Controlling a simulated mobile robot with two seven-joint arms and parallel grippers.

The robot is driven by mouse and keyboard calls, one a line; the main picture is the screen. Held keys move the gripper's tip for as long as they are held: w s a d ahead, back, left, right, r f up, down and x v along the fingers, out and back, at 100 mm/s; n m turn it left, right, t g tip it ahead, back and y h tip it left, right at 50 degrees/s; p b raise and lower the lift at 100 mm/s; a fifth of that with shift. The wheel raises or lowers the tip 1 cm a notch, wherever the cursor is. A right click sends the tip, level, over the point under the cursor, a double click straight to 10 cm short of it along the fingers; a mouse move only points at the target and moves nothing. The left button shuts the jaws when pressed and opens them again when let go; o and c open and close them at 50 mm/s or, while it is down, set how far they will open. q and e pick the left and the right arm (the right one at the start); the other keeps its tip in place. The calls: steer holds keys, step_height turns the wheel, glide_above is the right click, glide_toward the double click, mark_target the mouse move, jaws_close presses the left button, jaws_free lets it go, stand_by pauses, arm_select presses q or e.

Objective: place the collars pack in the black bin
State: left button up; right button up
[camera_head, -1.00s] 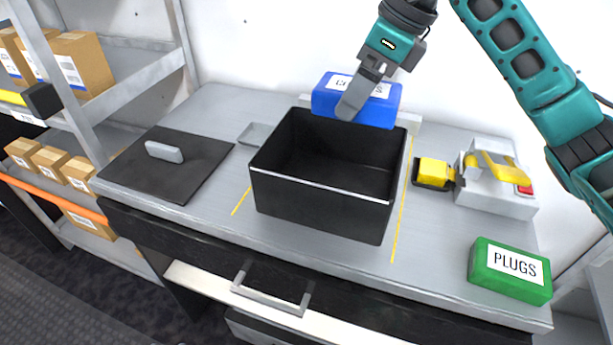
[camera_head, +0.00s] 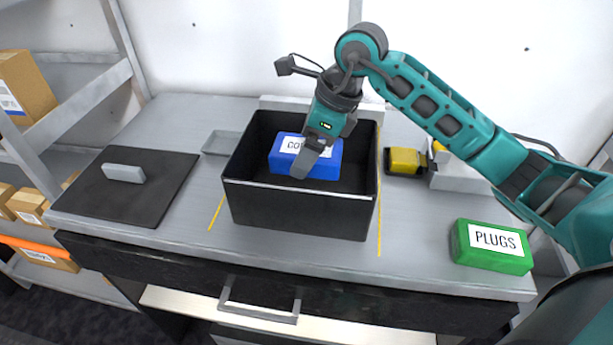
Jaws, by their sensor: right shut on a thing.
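The collars pack (camera_head: 325,168) is a blue box with a white label, partly covered by my gripper. It is within the opening of the black bin (camera_head: 296,210), which stands on the grey workbench between yellow lines. Whether the pack touches the bin floor I cannot tell. My right gripper (camera_head: 304,164) reaches down into the bin from above and is shut on the pack. My left gripper is not in view.
A green PLUGS pack (camera_head: 491,247) lies at the right front of the bench. A yellow and grey device (camera_head: 407,161) stands right of the bin. A black mat (camera_head: 104,196) with a grey block (camera_head: 124,173) lies left, near a small grey tray (camera_head: 221,143). Shelves with cardboard boxes stand at the far left.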

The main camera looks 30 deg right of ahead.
mark_target(334, 149)
step_height(334, 149, down, 7)
steer(key=shift+r, duration=0.1)
stand_by(0.3)
steer(key=shift+f+b, duration=0.2)
steer(key=shift+b, duration=0.1)
steer(key=o, duration=1)
steer(key=shift+d+r, duration=0.1)
steer(key=shift+r, duration=0.35)
steer(key=v, duration=1.1)
steer(key=shift+s+r+p, duration=0.15)
steer(key=shift+s+p, duration=0.05)
steer(key=shift+p, duration=0.2)
